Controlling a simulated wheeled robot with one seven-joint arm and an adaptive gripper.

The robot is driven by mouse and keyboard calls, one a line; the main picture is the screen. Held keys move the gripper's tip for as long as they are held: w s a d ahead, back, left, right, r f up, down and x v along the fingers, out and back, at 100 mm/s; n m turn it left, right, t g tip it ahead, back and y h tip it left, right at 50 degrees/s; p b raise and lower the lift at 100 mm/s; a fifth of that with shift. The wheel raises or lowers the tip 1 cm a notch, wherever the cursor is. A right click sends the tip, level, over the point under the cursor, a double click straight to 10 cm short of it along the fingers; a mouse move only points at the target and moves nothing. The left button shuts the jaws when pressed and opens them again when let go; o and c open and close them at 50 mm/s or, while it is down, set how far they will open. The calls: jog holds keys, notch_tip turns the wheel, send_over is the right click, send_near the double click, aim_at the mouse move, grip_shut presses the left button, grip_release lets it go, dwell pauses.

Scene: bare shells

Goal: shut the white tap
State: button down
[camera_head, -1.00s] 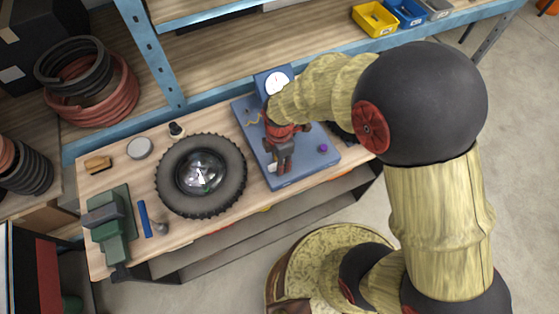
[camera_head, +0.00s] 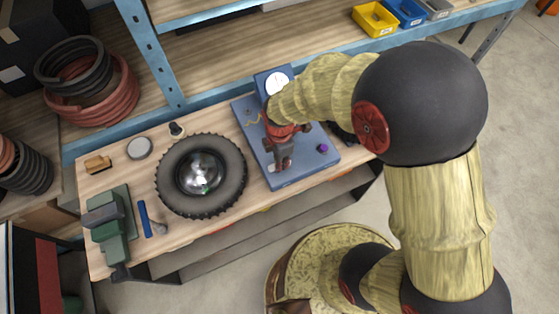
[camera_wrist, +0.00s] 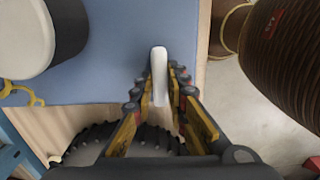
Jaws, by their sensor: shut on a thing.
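The white tap's lever (camera_wrist: 159,72) shows in the wrist view as a pale rounded bar between my fingers. My gripper (camera_wrist: 160,90) is shut on it, with a finger along each side. In the head view my gripper (camera_head: 281,162) is over the blue board (camera_head: 300,178) on the bench. The tap is hidden there behind my gripper and wrist. The tap's body and its seat on the board cannot be made out.
A white-faced gauge (camera_head: 277,84) stands at the board's back, and a purple knob (camera_head: 323,147) sits to the right. A tyre (camera_head: 172,202) lies left of the board. A green vise (camera_head: 110,232) and a blue-handled hammer (camera_head: 145,218) are farther left.

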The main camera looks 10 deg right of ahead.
jog(key=shift+m, duration=0.3)
jog(key=m, duration=0.3)
jog(key=shift+m, duration=0.3)
jog(key=m, duration=0.4)
jog(key=shift+m, duration=0.3)
jog(key=m, duration=0.8)
jog(key=shift+m, duration=0.6)
jog(key=c, duration=1.8)
grip_release()
jog(key=shift+o, duration=0.2)
